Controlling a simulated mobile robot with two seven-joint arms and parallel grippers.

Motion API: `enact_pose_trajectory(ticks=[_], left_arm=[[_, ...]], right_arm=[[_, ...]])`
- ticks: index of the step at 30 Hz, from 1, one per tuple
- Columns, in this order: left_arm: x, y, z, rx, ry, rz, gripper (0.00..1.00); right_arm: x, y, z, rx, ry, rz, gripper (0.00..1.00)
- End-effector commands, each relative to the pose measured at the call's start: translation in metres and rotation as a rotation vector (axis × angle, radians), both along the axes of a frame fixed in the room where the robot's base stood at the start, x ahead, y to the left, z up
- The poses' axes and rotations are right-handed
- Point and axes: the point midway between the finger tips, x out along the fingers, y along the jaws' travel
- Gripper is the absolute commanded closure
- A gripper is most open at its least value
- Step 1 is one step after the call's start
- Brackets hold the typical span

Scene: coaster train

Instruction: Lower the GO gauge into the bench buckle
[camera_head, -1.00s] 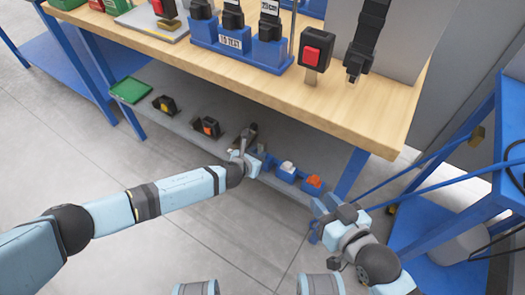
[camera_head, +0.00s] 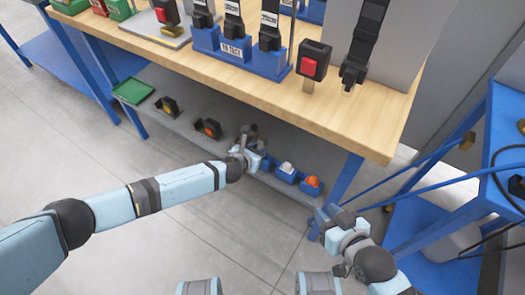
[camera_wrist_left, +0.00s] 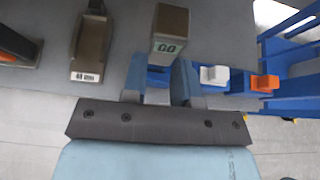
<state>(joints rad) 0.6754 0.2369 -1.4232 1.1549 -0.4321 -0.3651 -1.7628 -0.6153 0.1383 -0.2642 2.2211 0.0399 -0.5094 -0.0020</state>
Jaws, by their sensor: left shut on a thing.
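The GO gauge (camera_wrist_left: 172,28) is a grey-brown block with a green "GO" label. My left gripper (camera_wrist_left: 160,75) is shut on it, with its blue fingers on either side in the left wrist view. In the head view my left gripper (camera_head: 250,150) is at the front edge of the low shelf, below the bench top. A black buckle with a red button (camera_head: 310,67) stands at the bench's front edge. Another red-button buckle (camera_head: 165,12) sits on a grey plate at the back left. I cannot tell which is the bench buckle. My right gripper (camera_head: 322,220) is low at right; its jaws are unclear.
Blue holders with a white piece (camera_head: 287,167) and an orange piece (camera_head: 313,182) are right of my left gripper. Dark holders (camera_head: 208,128) and a green tray (camera_head: 133,91) lie on the shelf. The bench top (camera_head: 360,122) overhangs. A blue rack (camera_head: 490,140) stands at right.

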Motion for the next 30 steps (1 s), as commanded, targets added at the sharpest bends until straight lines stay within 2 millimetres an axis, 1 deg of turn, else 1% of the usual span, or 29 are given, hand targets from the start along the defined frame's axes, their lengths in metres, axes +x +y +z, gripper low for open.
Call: enact_pose_trajectory(ticks=[1,8,14,24,30], left_arm=[[0.0,-0.001,0.004,-0.002,-0.001,-0.001,1.0],[0.0,-0.001,0.004,-0.001,-0.001,0.0,1.0],[-0.001,0.0,0.004,-0.001,0.0,0.0,1.0],[-0.016,0.012,0.005,-0.001,0.0,0.0,1.0],[-0.026,0.019,0.004,0.0,0.001,0.0,1.0]], right_arm=[[0.0,-0.002,0.002,-0.005,0.002,-0.001,0.73],[0.0,-0.004,-0.002,-0.011,0.006,-0.004,0.73],[0.0,-0.002,0.0,-0.009,0.006,-0.001,0.73],[0.0,0.0,0.015,-0.004,0.0,0.002,0.73],[0.0,0.0,0.02,-0.003,-0.001,0.002,0.73]])
